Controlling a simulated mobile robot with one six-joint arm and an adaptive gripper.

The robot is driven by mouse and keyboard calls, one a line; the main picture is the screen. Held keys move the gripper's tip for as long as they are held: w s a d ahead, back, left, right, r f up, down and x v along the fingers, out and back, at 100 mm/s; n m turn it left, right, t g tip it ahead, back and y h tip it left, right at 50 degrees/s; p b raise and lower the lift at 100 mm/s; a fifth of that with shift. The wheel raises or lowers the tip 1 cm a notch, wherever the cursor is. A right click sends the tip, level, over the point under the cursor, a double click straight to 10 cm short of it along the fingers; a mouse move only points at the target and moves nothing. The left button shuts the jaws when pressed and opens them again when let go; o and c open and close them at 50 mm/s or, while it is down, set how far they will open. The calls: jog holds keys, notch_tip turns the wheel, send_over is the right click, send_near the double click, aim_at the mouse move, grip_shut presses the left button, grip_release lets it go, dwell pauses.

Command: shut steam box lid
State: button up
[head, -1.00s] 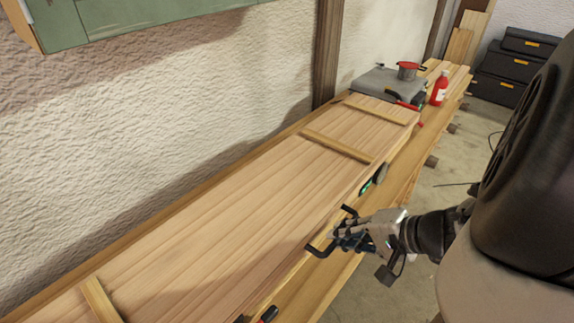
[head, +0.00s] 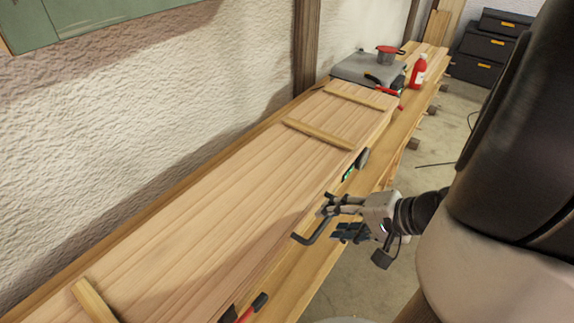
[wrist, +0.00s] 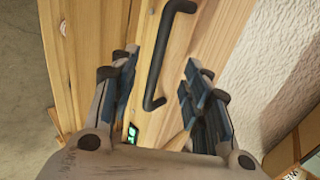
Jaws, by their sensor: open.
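The steam box lid (head: 215,195) is a long plank panel with cross battens. It lies flat and looks down on the box, though its far edge is hard to judge. A black bar handle (head: 312,232) sits on its near long side; it also shows in the wrist view (wrist: 160,60). My gripper (head: 338,220) is open and empty just to the right of the handle. In the wrist view my gripper's fingers (wrist: 160,75) stand apart on either side of the handle's line, with the handle beyond them. I cannot tell whether a fingertip touches it.
A small device with a green display (head: 348,174) sits on the box side. A red-handled tool (head: 252,307) lies at the near edge. Floor at right is open.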

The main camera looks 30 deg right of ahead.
jog(key=p+v, duration=0.3)
jog(key=v, duration=0.3)
jog(key=shift+r, duration=0.2)
jog(key=shift+s+d, duration=0.1)
jog(key=shift+s, duration=0.05)
jog(key=s+d+r+p, duration=0.1)
jog(key=s+d, duration=0.1)
jog(key=s, duration=0.4)
jog(key=s+d+r+p, duration=0.1)
jog(key=s+d, duration=0.2)
jog(key=s, duration=0.3)
jog(key=shift+s+d, duration=0.25)
jog(key=shift+s, duration=0.15)
jog(key=shift+w, duration=0.1)
